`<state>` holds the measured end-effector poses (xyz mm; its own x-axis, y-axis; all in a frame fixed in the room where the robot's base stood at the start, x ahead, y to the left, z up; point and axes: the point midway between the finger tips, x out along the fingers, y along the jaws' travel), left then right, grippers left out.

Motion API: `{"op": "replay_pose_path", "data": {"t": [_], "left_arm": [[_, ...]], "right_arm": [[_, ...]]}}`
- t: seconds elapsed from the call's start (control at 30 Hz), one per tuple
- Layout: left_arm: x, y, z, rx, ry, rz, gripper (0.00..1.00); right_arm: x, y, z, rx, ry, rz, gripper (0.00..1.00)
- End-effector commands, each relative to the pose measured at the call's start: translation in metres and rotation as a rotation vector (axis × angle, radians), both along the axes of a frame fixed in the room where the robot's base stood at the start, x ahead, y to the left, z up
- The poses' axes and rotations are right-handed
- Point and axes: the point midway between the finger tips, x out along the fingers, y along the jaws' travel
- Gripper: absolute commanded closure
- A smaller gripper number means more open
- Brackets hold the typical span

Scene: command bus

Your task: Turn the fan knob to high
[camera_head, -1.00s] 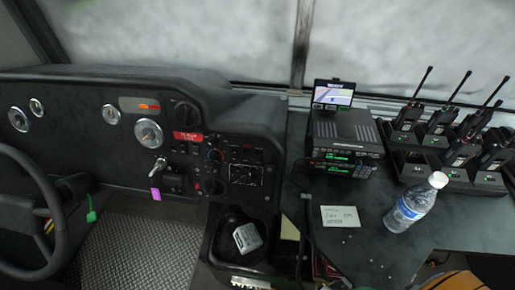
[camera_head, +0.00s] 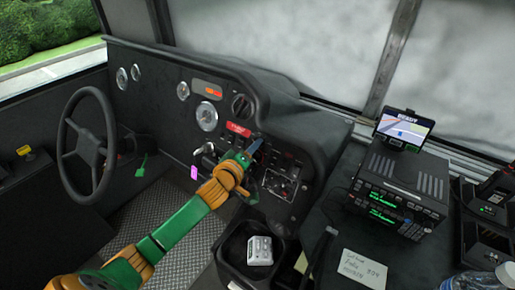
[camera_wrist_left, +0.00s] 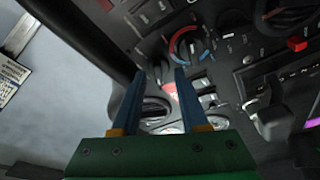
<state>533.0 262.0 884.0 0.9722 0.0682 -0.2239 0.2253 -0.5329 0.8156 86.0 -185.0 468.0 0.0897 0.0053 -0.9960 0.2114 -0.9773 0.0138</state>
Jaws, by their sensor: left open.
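The dash control panel (camera_head: 283,188) carries the knobs, but no fan label is readable, so I cannot tell which is the fan knob. My left gripper (camera_head: 253,150) is in front of this panel and hides part of it. In the left wrist view, its two blue fingers (camera_wrist_left: 160,76) are apart with nothing between them. A round knob with a red and blue ring (camera_wrist_left: 187,45) shows just beyond the fingertips, slightly right. A dark dial (camera_wrist_left: 287,14) is cut off at the top right. A black round knob (camera_head: 241,106) sits higher on the dash. My right gripper is not seen.
The steering wheel (camera_head: 88,145) is at the left. A key with a purple tag (camera_head: 194,172) hangs left of my gripper. A bin (camera_head: 235,262) holding a pale object (camera_head: 260,250) is below the panel. A radio unit (camera_head: 400,190) stands at right.

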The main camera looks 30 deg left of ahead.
Motion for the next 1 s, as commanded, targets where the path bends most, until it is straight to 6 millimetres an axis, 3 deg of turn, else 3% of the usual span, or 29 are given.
{"op": "replay_pose_path", "data": {"t": [0.37, 0.53, 0.57, 1.0], "left_arm": [[0.0092, 0.0004, -0.0025, 0.001, 0.001, -0.001, 0.56], [0.0091, 0.0004, -0.0025, 0.001, 0.001, -0.001, 0.97], [0.0090, 0.0004, -0.0025, 0.001, 0.001, -0.001, 1.00], [0.0087, 0.0005, -0.0037, 0.044, -0.004, -0.017, 1.00]], "right_arm": [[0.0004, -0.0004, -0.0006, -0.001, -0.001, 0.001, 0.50], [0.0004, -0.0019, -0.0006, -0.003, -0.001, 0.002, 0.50], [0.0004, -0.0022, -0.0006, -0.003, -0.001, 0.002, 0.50], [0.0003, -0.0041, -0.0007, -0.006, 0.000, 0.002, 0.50]]}}
